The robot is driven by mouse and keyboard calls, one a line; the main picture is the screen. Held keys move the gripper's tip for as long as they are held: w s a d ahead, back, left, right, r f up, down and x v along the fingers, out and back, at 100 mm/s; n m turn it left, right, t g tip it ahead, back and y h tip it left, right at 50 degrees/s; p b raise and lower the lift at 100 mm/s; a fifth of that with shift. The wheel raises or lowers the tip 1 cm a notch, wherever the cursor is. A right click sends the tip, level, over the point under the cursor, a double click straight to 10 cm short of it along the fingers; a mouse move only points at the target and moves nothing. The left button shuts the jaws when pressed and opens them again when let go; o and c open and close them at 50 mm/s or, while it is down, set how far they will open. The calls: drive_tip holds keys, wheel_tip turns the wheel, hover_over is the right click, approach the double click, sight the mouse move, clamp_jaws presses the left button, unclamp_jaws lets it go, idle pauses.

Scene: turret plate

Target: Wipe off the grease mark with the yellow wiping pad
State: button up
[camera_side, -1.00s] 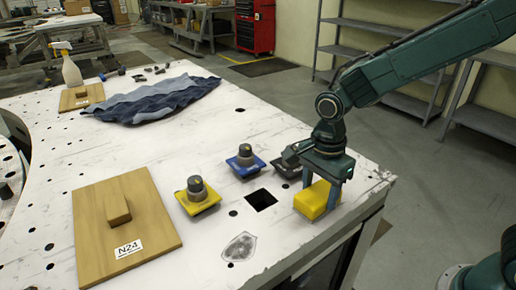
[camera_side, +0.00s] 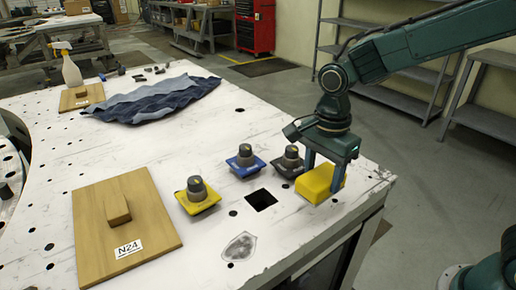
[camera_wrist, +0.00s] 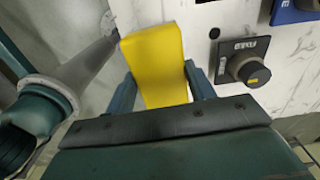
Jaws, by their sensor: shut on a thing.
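The yellow wiping pad (camera_side: 321,184) is a thick block near the table's right edge. My gripper (camera_side: 325,175) is shut on it from above, one finger on each side. In the wrist view the pad (camera_wrist: 158,62) sits between my two fingers (camera_wrist: 160,88). Whether the pad touches the table or hangs just above it is hard to tell. The grease mark (camera_side: 238,247) is a grey smudged patch on the white tabletop near the front edge, to the left of and nearer the camera than the pad.
Yellow (camera_side: 197,195), blue (camera_side: 246,160) and black (camera_side: 289,162) knobbed plates stand beside a square hole (camera_side: 261,199) in the table (camera_side: 150,160). A wooden board marked N24 (camera_side: 150,215) lies left. A blue cloth (camera_side: 155,98) and spray bottle (camera_side: 71,70) are farther back.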

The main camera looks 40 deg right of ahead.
drive_tip(key=shift+r, duration=1.15)
drive_tip(key=shift+a, duration=0.1)
